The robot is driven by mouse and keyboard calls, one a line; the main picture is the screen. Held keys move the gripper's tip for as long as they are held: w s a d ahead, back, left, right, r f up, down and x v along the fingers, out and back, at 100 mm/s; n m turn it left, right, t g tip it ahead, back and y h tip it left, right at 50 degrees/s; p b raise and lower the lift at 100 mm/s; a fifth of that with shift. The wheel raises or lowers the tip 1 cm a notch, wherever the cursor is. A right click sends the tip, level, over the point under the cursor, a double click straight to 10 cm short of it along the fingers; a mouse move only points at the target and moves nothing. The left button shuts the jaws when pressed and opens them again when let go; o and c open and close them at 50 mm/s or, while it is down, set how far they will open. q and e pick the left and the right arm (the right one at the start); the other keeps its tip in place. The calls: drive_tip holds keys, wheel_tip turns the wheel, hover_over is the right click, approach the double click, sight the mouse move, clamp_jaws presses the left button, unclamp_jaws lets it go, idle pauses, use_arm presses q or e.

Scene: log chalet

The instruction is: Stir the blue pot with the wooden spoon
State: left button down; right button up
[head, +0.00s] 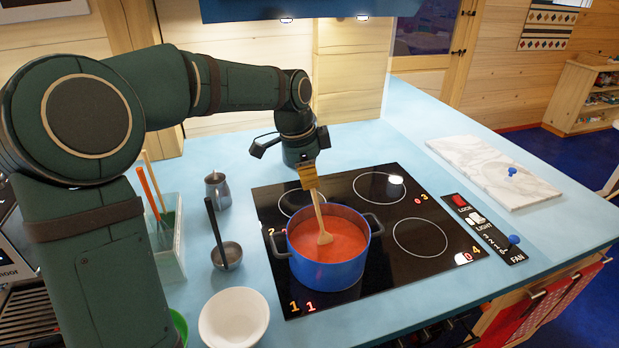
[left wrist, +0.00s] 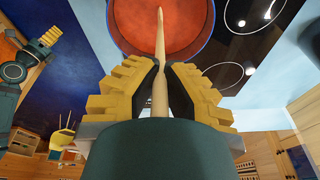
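The blue pot (head: 329,268) stands on the front left part of the black cooktop and holds red-orange soup (head: 340,240). The wooden spoon (head: 318,212) stands tilted in the pot with its bowl end at the soup. My left gripper (head: 309,180) is above the pot's back rim, shut around the spoon's handle. In the left wrist view, the yellow-padded fingers (left wrist: 160,88) close on the handle (left wrist: 160,60) from both sides, and the pot (left wrist: 207,20) is at the top. My right gripper is not seen in the head view.
A ladle (head: 227,256), a metal jug (head: 217,190) and a white bowl (head: 233,318) stand left of the cooktop (head: 385,255). A utensil holder (head: 170,262) is farther left. A marble board (head: 490,170) and control panel (head: 484,228) are at right. A range hood (head: 300,10) hangs above.

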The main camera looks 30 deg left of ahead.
use_arm(q)
drive_tip(key=p+v, duration=0.2)
drive_tip(key=shift+w+d+r, duration=0.15)
drive_tip(key=shift+w+r, duration=0.05)
drive_tip(key=shift+r, duration=0.2)
drive_tip(key=p+v, duration=0.1)
drive_tip(key=v, duration=0.1)
drive_tip(key=p+v, duration=0.2)
drive_tip(key=w+d+p+v, duration=0.1)
drive_tip(key=p+v, duration=0.1)
drive_tip(key=shift+s+a+r, duration=0.1)
drive_tip(key=shift+r, duration=0.3)
drive_tip(key=p+v, duration=0.2)
drive_tip(key=p, duration=0.1)
drive_tip(key=shift+w+r, duration=0.25)
drive_tip(key=shift+r, duration=0.2)
drive_tip(key=shift+v, duration=1.05)
drive_tip(key=shift+w+d, duration=0.1)
drive_tip(key=shift+d, duration=0.2)
